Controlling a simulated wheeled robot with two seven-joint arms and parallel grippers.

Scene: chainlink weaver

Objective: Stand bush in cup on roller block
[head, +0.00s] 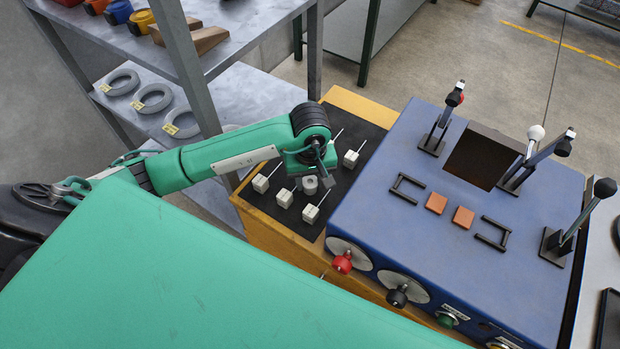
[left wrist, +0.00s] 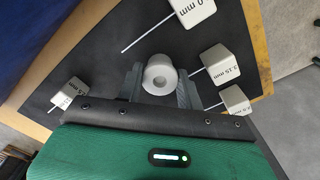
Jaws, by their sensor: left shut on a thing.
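The bush (head: 310,185) is a small pale grey cylinder low over the black mat, among white blocks. I cannot make out the cup or the roller block for certain. My right gripper is not in view.
Several white labelled blocks with thin pins (head: 261,184) lie around the bush on the black mat (head: 372,140). A blue machine (head: 410,240) with levers, orange pads (head: 436,203) and a dark opening (head: 483,158) stands to the right. A metal shelf (head: 245,22) with grey rings below stands behind.

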